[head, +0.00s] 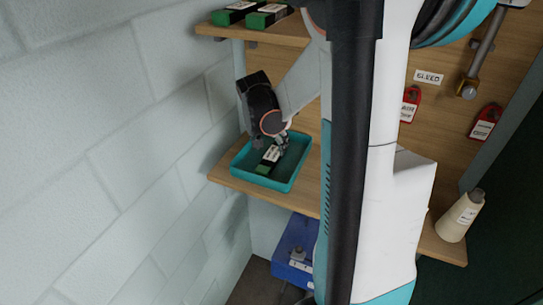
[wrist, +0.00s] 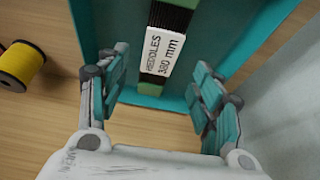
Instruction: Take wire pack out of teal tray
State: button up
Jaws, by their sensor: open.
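The teal tray (head: 283,186) sits on a wooden shelf beside the wall in the head view. The wire pack (head: 264,166), green and black with a white label, lies inside it. In the wrist view the pack (wrist: 163,55) has a label that appears to read "HEDDLES 380 mm", and the tray's teal bottom and walls (wrist: 92,25) surround it. My gripper (head: 280,142) is over the tray. In the wrist view its fingers (wrist: 160,66) are spread, one on each side of the pack with gaps between. The pack's far end is out of the wrist view.
A yellow spool (wrist: 22,66) lies left of the tray in the wrist view. Similar green-black packs (head: 237,12) stand on the upper shelf. A thread cone (head: 460,216) stands at right, and a blue bin (head: 292,268) is below. The wall (head: 130,150) is close at left.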

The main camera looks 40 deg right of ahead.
aim_at(273, 153)
jog(key=x, duration=0.4)
jog(key=shift+a+f, duration=0.15)
jog(key=shift+f, duration=0.35)
jog(key=shift+c, duration=0.6)
grip_shut()
